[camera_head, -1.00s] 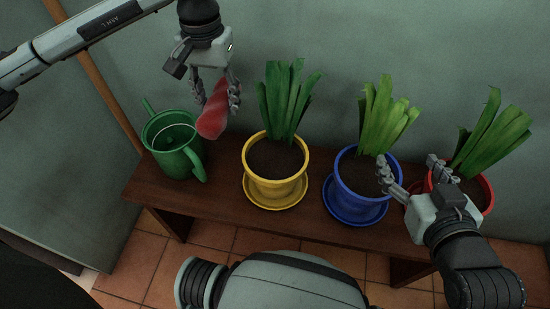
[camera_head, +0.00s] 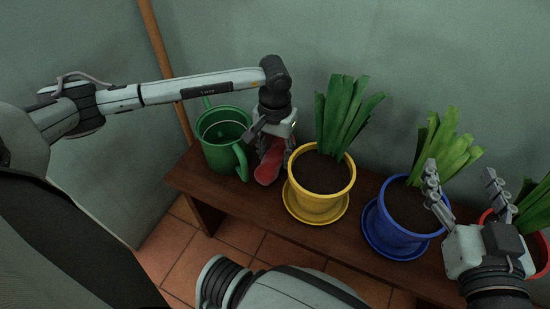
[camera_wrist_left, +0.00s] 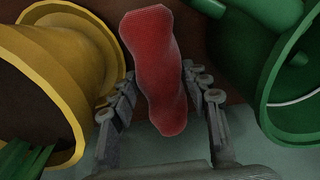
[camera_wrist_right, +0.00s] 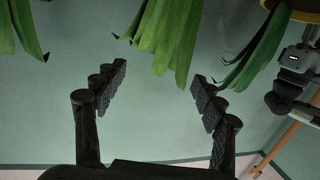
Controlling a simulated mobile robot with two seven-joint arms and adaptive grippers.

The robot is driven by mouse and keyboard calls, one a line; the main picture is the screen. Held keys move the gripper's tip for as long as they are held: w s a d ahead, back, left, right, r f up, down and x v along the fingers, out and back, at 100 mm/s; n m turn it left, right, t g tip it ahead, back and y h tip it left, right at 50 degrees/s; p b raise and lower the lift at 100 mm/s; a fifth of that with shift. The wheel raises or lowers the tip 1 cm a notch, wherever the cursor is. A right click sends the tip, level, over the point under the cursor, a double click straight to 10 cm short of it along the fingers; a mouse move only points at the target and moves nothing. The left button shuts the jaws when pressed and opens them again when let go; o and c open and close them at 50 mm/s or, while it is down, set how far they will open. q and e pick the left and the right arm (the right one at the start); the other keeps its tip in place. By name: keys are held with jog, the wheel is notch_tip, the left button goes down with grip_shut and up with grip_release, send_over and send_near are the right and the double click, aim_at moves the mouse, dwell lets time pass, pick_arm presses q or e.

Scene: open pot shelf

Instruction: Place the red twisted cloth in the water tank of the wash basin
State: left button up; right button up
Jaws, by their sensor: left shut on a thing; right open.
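A red twisted cloth (camera_head: 267,172) is between the green watering can and the yellow pot, at the shelf. My left gripper (camera_head: 271,152) is shut on it from above. The left wrist view shows the cloth (camera_wrist_left: 155,65) lengthwise between the fingers; whether its lower end touches the shelf cannot be told. The green watering can (camera_head: 216,155) stands open-topped just left of the cloth. My right gripper (camera_head: 461,182) is open and empty, above the blue pot's right side. It also shows open in the right wrist view (camera_wrist_right: 158,85). No wash basin is visible.
A yellow pot (camera_head: 320,196) with a leafy plant stands close right of the cloth. A blue pot (camera_head: 410,222) and a red pot (camera_head: 541,250) follow to the right on the brown wooden shelf (camera_head: 255,207). A wall is behind; a wooden pole (camera_head: 166,65) leans at the left.

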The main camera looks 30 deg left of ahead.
pick_arm(q)
jog(key=shift+f, duration=0.95)
pick_arm(e)
jog(key=shift+a+r, duration=0.25)
jog(key=shift+r, duration=0.2)
jog(key=shift+r, duration=0.1)
pick_arm(q)
jog(key=shift+f, duration=0.1)
pick_arm(e)
jog(key=shift+a+r+t+y, duration=0.2)
jog(key=shift+r+t+y, duration=0.1)
jog(key=shift+r+t, duration=0.2)
pick_arm(q)
jog(key=o, duration=1)
pick_arm(e)
jog(key=shift+a+r, duration=0.15)
